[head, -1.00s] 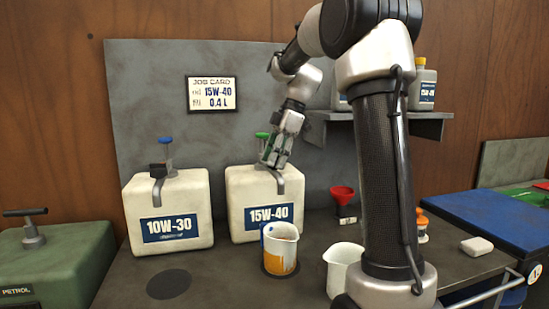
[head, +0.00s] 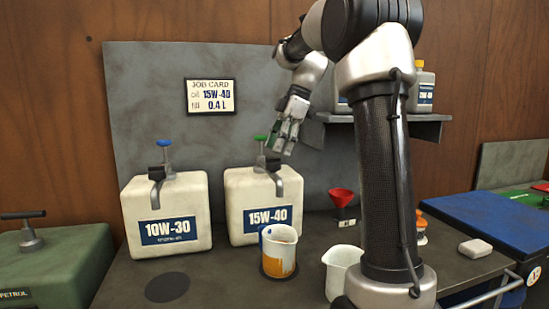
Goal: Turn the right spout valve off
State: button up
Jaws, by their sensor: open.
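The right spout valve has a green handle (head: 261,138) on a dark body (head: 267,164) with a grey spout (head: 278,184). It sits on top of the white 15W-40 can (head: 238,207). The green handle shows side-on; I cannot tell its exact setting. My gripper (head: 282,148) is open and empty, just right of the green handle and above the can. It appears apart from the valve. A jug (head: 284,260) with amber oil inside and a blue handle stands on a dark round pad in front of the can, below the spout.
The white 10W-30 can (head: 148,205) with a blue valve handle (head: 164,143) stands to the left. A white beaker (head: 341,268), a red funnel (head: 342,196) and an orange-topped bottle (head: 421,226) are near my arm. A shelf (head: 425,127) hangs behind it. An empty dark round pad (head: 168,287) lies front left.

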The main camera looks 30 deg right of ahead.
jog(key=v, duration=0.7)
dwell(0.3)
